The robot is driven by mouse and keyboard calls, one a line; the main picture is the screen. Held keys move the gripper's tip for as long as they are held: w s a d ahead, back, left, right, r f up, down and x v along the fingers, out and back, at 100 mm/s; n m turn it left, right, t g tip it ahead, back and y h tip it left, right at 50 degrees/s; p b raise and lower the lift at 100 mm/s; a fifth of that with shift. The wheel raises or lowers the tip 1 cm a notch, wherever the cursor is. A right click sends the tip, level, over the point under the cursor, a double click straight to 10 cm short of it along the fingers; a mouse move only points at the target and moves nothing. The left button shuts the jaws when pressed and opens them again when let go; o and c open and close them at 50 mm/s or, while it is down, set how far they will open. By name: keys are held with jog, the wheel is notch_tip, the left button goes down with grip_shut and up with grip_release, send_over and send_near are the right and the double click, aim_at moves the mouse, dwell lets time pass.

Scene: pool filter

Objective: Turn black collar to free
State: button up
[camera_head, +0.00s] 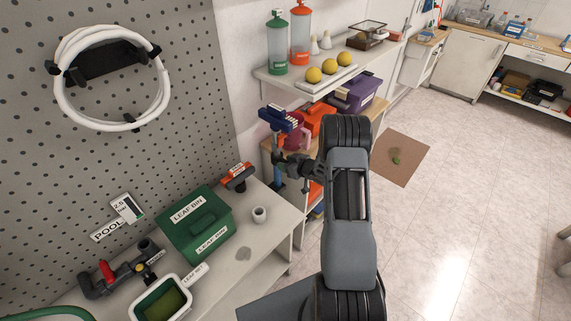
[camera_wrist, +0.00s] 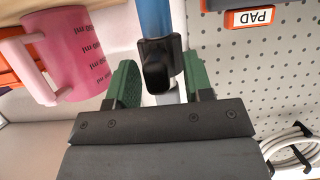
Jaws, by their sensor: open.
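The black collar (camera_wrist: 155,62) sits on a blue pole (camera_wrist: 155,18), with a paler section of pole below it in the wrist view. In the head view the pole (camera_head: 278,186) stands upright at the bench end, topped by a blue head with white bristles (camera_head: 281,118). My gripper (camera_wrist: 160,68) is open, with one green finger on each side of the collar. Gaps show between the fingers and the collar, though contact on the right side is hard to judge. In the head view my gripper (camera_head: 283,160) is at the pole, and the collar is hard to make out.
A pink measuring jug (camera_wrist: 68,55) stands close left of the pole in the wrist view. An orange PAD label (camera_wrist: 254,18) and pegboard (camera_wrist: 280,65) are on the right. A green leaf bin (camera_head: 194,228) and grey cup (camera_head: 260,214) stand on the bench. The floor at right is open.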

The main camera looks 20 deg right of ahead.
jog(key=shift+c, duration=0.3)
grip_shut()
